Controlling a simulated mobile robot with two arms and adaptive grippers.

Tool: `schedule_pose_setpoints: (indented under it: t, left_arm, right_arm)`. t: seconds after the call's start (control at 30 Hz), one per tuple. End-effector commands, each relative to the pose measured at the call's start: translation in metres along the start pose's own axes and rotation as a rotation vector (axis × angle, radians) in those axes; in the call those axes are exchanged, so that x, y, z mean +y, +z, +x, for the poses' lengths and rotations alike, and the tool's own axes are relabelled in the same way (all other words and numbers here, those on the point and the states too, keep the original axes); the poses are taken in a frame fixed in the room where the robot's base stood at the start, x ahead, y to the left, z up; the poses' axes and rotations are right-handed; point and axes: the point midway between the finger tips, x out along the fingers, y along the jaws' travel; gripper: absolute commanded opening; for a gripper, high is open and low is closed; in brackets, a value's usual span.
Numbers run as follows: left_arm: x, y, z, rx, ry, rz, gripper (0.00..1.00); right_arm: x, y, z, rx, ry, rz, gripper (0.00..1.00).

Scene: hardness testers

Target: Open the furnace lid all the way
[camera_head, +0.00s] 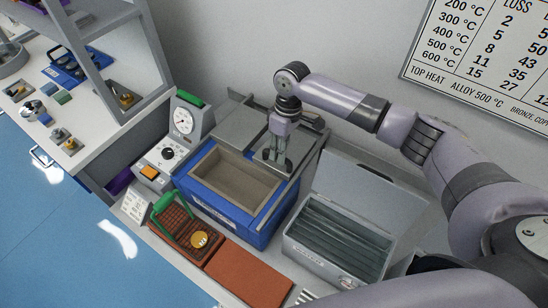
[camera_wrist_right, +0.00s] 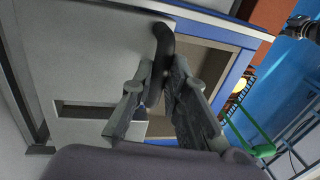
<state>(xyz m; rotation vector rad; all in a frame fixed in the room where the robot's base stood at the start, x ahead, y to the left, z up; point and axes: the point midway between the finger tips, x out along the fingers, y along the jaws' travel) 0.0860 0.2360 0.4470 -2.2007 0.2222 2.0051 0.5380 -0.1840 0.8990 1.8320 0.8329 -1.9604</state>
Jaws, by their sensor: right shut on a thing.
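The furnace (camera_head: 222,212) is a blue box with a beige chamber (camera_head: 232,180), its opening largely uncovered in the head view. The flat grey lid (camera_head: 238,128) lies behind the opening, toward the wall. In the wrist view the lid (camera_wrist_right: 85,60) fills the left side, with part of the chamber (camera_wrist_right: 200,62) open beside it. My right gripper (camera_head: 277,163) points down at the lid's front right part. In the wrist view my right gripper (camera_wrist_right: 166,90) is shut on the dark curved lid handle (camera_wrist_right: 163,42). My left gripper is not in view.
A grey box (camera_head: 338,235) with an open lid stands right of the furnace. A dial gauge (camera_head: 185,122) and a control box with an orange button (camera_head: 150,172) stand left. In front lie a green-handled rack (camera_head: 180,222) and a reddish-brown slab (camera_head: 248,272).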

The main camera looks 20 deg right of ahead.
Motion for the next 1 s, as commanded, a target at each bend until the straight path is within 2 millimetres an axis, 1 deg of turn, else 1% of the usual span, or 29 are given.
schedule_pose_setpoints:
  t: [0.03,0.1,0.37,0.4,0.67,1.0]
  left_arm:
    - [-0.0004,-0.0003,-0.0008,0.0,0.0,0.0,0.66]
    - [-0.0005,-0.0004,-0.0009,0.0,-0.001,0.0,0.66]
    - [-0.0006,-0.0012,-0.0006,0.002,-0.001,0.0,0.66]
    - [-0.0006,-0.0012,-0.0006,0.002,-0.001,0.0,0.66]
    - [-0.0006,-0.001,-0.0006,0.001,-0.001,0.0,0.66]
    - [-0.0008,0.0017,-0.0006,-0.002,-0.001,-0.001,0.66]
  right_arm:
    - [0.0052,-0.0005,-0.0031,0.002,-0.001,0.003,0.0]
    - [0.0086,-0.0004,-0.0036,0.002,-0.003,0.002,0.0]
    - [0.0077,-0.0005,-0.0026,0.002,-0.005,0.0,0.0]
    - [0.0076,-0.0005,-0.0026,0.002,-0.005,0.0,0.17]
    - [0.0078,-0.0003,-0.0025,0.002,-0.005,0.0,0.35]
    - [0.0081,-0.0005,-0.005,0.002,-0.004,0.0,0.35]
